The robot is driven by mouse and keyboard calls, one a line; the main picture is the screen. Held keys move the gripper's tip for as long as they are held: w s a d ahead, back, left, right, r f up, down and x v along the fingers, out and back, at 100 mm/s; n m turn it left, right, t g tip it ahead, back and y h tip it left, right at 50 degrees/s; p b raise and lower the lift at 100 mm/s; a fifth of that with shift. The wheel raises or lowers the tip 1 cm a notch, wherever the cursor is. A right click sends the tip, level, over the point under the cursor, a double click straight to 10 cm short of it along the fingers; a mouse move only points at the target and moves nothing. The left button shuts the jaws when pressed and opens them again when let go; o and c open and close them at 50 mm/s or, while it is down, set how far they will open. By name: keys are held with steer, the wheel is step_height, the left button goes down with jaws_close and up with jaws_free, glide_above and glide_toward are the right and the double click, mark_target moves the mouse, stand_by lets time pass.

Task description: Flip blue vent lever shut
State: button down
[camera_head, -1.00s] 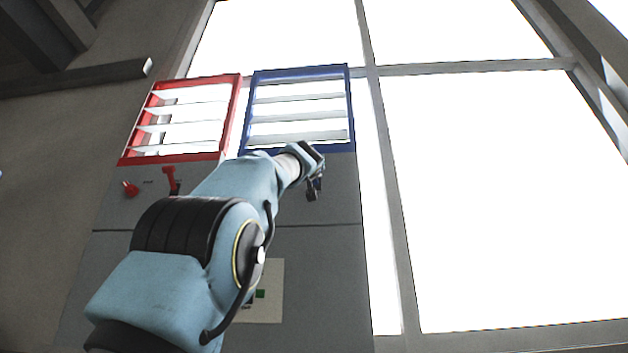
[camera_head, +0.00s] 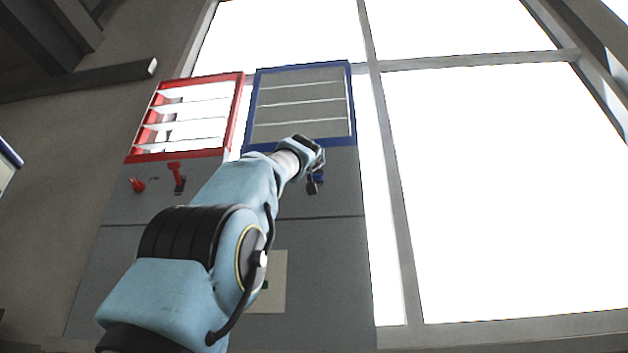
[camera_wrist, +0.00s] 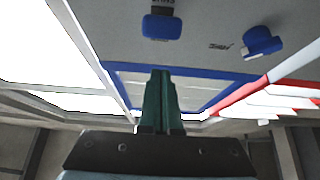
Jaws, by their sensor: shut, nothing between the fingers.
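The blue-framed vent (camera_head: 354,105) is at upper centre in the head view. Its grey slats (camera_head: 300,105) lie flat and cover the opening. The blue vent lever (camera_head: 318,176) is on the grey panel below it, partly hidden by my wrist. In the wrist view the blue lever (camera_wrist: 161,27) is at top centre, and the blue frame (camera_wrist: 215,73) lies behind my fingers. My gripper (camera_wrist: 161,73) is shut and empty, its green fingers together. The fingertips appear apart from the lever in the wrist view; the head view hides them.
A blue knob (camera_wrist: 262,42) sits beside the lever. The red-framed vent (camera_head: 233,115), with open slats, is to the left, above a red lever (camera_head: 175,172) and a red knob (camera_head: 137,185). Bright windows (camera_head: 490,180) fill the right. A pale plate (camera_head: 277,280) is lower on the panel.

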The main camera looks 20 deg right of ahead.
steer(key=s+a+f+b, duration=0.2)
steer(key=s+f+b, duration=0.2)
steer(key=f+b, duration=0.3)
steer(key=shift+f+b, duration=0.2)
steer(key=shift+b, duration=0.95)
